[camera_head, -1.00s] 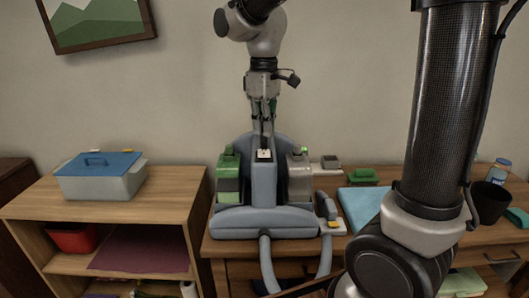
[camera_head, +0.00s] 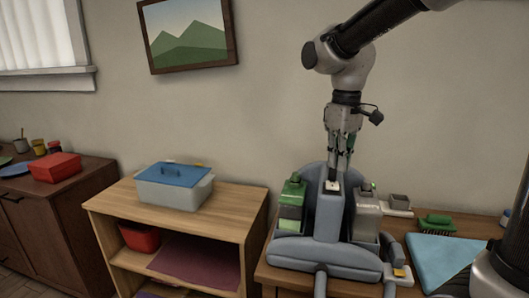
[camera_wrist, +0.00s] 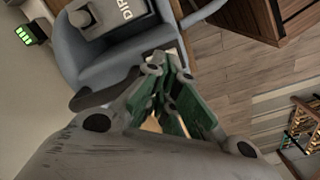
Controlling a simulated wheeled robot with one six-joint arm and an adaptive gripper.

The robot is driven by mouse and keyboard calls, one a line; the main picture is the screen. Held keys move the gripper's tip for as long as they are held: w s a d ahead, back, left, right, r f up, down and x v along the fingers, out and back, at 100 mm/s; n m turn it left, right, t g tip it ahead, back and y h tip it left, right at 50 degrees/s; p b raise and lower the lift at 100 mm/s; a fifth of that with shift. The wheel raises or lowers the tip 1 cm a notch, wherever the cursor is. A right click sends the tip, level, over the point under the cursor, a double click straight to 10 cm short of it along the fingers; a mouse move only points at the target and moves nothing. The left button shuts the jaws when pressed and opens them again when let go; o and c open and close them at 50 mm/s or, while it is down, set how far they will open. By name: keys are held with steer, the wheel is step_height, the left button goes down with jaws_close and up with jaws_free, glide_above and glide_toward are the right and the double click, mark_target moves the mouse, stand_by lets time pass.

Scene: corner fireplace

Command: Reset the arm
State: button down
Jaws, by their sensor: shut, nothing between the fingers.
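My gripper (camera_head: 338,172) points straight down and is shut, with nothing seen between its fingers. In the head view its tips are at the top of the blue-grey cleaning machine (camera_head: 324,222), by a small light block on its middle column. I cannot tell whether they touch it. In the wrist view the green-padded fingers (camera_wrist: 172,108) come together close to the machine's blue-grey body (camera_wrist: 100,55). A grey tank with partly cut-off lettering (camera_wrist: 112,12) lies beyond them.
The machine stands on a wooden desk, with a green bottle (camera_head: 292,200), a grey bottle (camera_head: 366,212), a green brush (camera_head: 437,224) and a blue cloth (camera_head: 440,258) around it. A low shelf (camera_head: 235,215) holds a blue-lidded box (camera_head: 175,186). A dark cabinet (camera_head: 60,220) stands left.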

steer(key=s+d+m+t, duration=0.4)
steer(key=s+d+m, duration=0.2)
steer(key=s+d, duration=0.8)
steer(key=shift+s+d+r+m, duration=0.15)
steer(key=shift+s+r+m, duration=0.2)
steer(key=shift+s, duration=1.55)
